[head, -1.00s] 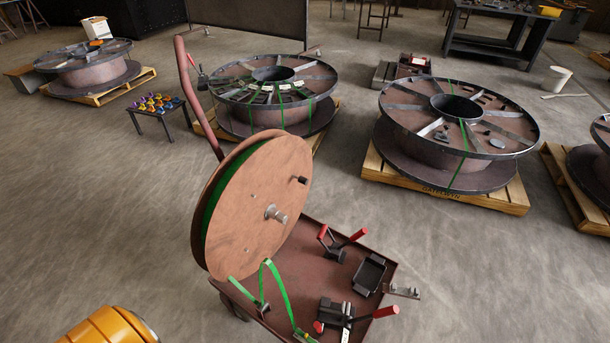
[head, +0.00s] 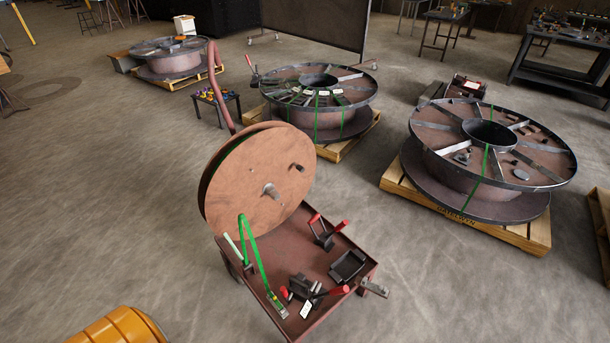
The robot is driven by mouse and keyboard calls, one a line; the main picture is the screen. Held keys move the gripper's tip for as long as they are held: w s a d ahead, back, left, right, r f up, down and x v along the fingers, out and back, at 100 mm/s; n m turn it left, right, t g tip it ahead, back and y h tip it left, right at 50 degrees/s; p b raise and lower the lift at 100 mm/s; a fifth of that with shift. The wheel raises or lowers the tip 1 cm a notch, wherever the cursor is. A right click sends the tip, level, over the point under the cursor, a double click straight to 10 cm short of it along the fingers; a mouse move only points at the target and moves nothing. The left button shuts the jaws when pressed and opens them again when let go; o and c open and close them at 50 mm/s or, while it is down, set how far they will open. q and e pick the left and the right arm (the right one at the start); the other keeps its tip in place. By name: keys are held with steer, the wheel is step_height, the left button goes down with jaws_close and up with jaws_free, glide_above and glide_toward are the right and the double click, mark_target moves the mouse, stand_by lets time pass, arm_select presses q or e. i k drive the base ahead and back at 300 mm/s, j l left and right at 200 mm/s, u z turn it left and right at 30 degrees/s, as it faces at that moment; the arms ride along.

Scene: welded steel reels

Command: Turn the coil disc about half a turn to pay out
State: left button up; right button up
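The coil disc (head: 240,205) is a large brown round plate, standing upright and slightly tilted on a reddish cart (head: 357,281). A metal hub (head: 271,190) sticks out of its middle and a small dark knob (head: 297,167) sits near its right edge. Green strap (head: 254,255) comes from the disc's lower edge and bends down to the cart's front left, where its end lies by a metal piece. Neither of my grippers shows. An orange rounded shape (head: 118,328) is at the bottom left; I cannot tell what it belongs to.
Red-handled tools (head: 325,232) and a black tray (head: 348,266) lie on the cart. Big steel reels (head: 318,88) (head: 490,135) stand on pallets behind and to the right. A small table (head: 217,97) stands behind the disc. The floor at left is clear.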

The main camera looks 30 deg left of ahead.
mark_target(234, 182)
steer(key=i+l+u, duration=0.45)
steer(key=i+l, duration=0.5)
steer(key=i+j+u, duration=0.1)
steer(key=i+u, duration=0.3)
steer(key=i, duration=0.8)
